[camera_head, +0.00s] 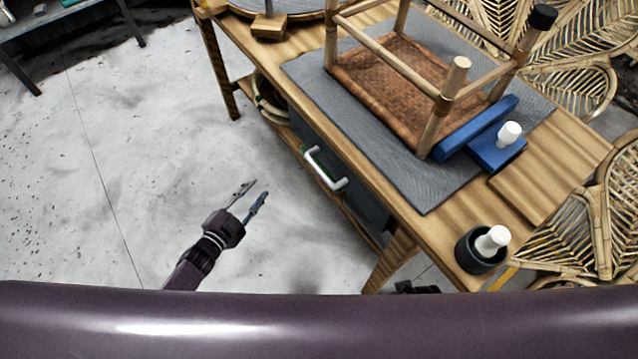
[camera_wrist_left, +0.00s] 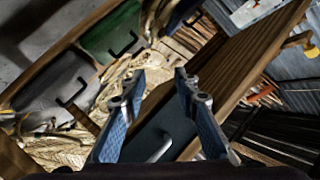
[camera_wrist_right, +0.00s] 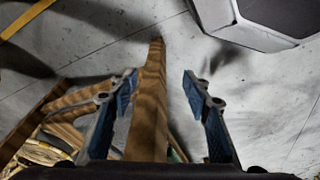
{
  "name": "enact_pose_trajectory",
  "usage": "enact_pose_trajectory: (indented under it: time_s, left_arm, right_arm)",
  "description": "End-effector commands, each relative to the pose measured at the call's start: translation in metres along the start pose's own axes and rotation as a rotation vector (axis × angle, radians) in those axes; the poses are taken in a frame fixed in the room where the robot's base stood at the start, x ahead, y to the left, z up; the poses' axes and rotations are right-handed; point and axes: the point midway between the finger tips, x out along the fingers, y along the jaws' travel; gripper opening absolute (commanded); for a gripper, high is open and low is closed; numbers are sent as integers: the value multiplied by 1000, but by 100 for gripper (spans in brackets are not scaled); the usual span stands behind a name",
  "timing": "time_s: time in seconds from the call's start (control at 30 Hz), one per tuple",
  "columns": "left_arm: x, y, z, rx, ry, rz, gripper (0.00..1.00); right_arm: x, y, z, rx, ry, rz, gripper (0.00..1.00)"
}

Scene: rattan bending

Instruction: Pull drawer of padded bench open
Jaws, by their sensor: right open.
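The padded bench (camera_head: 389,190) is a wooden table with a grey pad on top. Its dark drawer (camera_head: 352,194) sits under the top and looks closed, with a pale bar handle (camera_head: 325,169) on its front. My left gripper (camera_head: 257,190) is open and empty, left of the handle and apart from it. In the left wrist view my left gripper (camera_wrist_left: 159,72) has its fingers spread, with the dark drawer front (camera_wrist_left: 172,122) and part of the handle (camera_wrist_left: 160,149) below. My right gripper (camera_wrist_right: 160,73) is open, with a wooden bench leg (camera_wrist_right: 150,110) showing between its fingers.
An upturned rattan stool (camera_head: 395,75) lies on the pad beside a blue block (camera_head: 497,146). A dark cup (camera_head: 475,254) stands at the near corner. Rattan chairs (camera_head: 570,90) crowd the right. The floor left of the bench is clear.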

Motion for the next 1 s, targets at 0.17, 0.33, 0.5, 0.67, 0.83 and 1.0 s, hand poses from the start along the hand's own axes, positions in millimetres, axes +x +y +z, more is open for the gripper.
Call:
enact_pose_trajectory:
  time_s: [0.17,0.33,0.5,0.67,0.83,1.0]
  left_arm:
    - [37,-21,-50,255,320,-44,29]
    - [40,-24,-99,473,584,-59,29]
    - [30,-14,-130,667,807,-54,29]
    - [16,-2,-145,796,953,-38,29]
    - [9,3,-153,853,1018,-29,29]
    - [18,9,-169,853,1022,-29,29]
  right_arm:
    - [-2,1,-24,6,37,4,45]
    - [-25,4,-36,10,63,8,45]
    - [-48,5,-37,14,85,13,45]
    - [-68,6,-34,15,101,15,45]
    - [-79,6,-31,16,105,17,45]
    - [-82,6,-32,16,105,17,45]
